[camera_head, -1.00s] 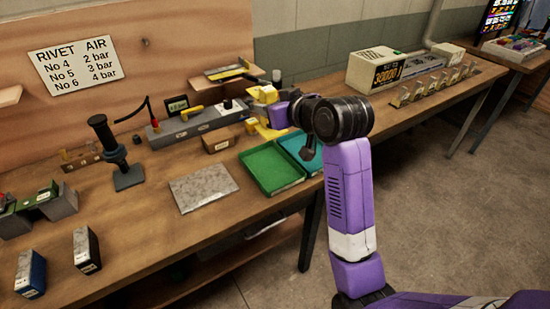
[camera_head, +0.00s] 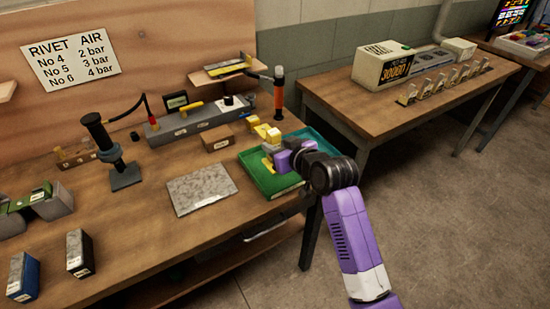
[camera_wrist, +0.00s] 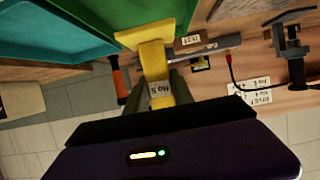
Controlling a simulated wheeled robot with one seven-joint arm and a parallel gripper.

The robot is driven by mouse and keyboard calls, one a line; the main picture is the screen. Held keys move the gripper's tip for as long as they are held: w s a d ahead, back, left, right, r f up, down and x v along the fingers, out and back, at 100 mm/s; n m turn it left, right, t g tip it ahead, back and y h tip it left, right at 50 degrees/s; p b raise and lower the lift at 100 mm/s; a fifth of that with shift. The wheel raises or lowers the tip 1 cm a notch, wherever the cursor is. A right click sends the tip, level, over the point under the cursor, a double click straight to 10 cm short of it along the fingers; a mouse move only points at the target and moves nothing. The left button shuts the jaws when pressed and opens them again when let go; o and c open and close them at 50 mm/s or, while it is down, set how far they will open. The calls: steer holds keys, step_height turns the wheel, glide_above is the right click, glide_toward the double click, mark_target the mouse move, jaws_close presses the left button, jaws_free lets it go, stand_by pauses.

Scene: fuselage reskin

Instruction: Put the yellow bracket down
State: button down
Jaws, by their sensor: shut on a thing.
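My gripper (camera_head: 272,152) is over the green tray (camera_head: 268,186) in the head view, reaching in from the right. It is shut on the yellow bracket (camera_head: 268,163). In the wrist view the yellow bracket (camera_wrist: 153,62) stands out from between the dark fingers, with a wide flange at its far end and a "No" label near the fingers. The green tray (camera_wrist: 150,12) fills the top of that view, behind the flange. I cannot tell whether the bracket touches the tray floor. My gripper partly hides the bracket in the head view.
The teal tray (camera_head: 322,143) adjoins the green tray on the right. An orange-handled tool (camera_head: 278,95) stands behind. A small brown labelled box (camera_head: 217,138) and a grey plate (camera_head: 201,189) are to the left. Other yellow pieces (camera_head: 253,120) show behind the gripper.

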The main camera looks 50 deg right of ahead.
steer(key=shift+f, duration=2.4)
steer(key=shift+f, duration=0.15)
steer(key=c, duration=1.1)
jaws_free()
